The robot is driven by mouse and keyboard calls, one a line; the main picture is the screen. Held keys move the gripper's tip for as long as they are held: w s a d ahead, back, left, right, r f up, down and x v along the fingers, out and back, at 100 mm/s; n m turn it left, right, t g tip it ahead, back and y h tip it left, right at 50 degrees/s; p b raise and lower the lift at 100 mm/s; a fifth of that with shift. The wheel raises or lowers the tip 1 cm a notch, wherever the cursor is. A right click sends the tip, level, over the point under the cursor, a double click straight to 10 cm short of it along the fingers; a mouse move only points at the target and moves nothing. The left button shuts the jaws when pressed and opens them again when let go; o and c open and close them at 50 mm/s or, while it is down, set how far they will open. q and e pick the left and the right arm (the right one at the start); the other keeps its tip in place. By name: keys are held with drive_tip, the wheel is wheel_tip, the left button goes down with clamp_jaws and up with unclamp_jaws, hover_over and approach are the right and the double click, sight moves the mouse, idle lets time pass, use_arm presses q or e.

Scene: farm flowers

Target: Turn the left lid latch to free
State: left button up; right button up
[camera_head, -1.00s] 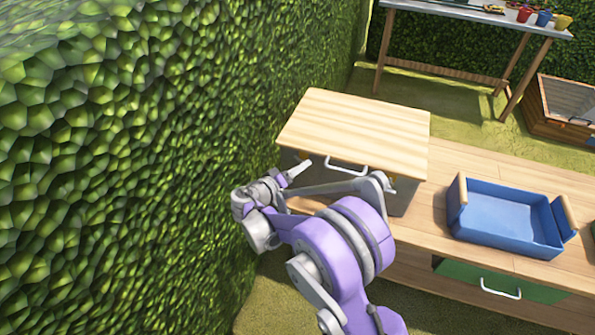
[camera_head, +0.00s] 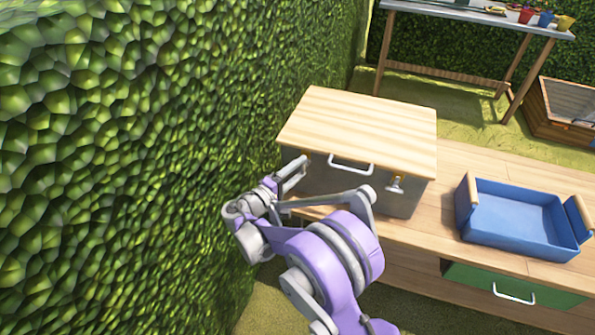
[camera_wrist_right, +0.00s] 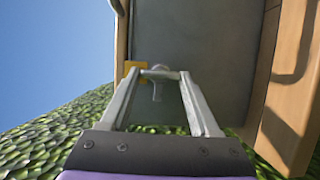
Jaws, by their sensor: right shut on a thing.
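A grey box (camera_head: 345,185) with a pale wooden lid (camera_head: 355,125) stands on the wooden bench by the hedge. My right gripper (camera_head: 302,162) reaches the left end of the box's front, just under the lid edge. It is shut on the left lid latch, which its fingers mostly hide in the head view. In the right wrist view the grey latch (camera_wrist_right: 157,90) shows between the fingers beside a brass-yellow plate (camera_wrist_right: 132,67). The right lid latch (camera_head: 395,183) hangs at the front right of the box. My left gripper is not in view.
A white handle (camera_head: 350,168) is at the middle of the lid's front edge. A blue tray (camera_head: 512,212) with wooden grips sits on the bench to the right, above a green drawer (camera_head: 515,285). The tall hedge (camera_head: 150,150) is close on the left.

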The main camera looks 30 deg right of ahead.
idle(0.4)
drive_tip(key=o, duration=1.4)
drive_tip(key=shift+c, duration=0.2)
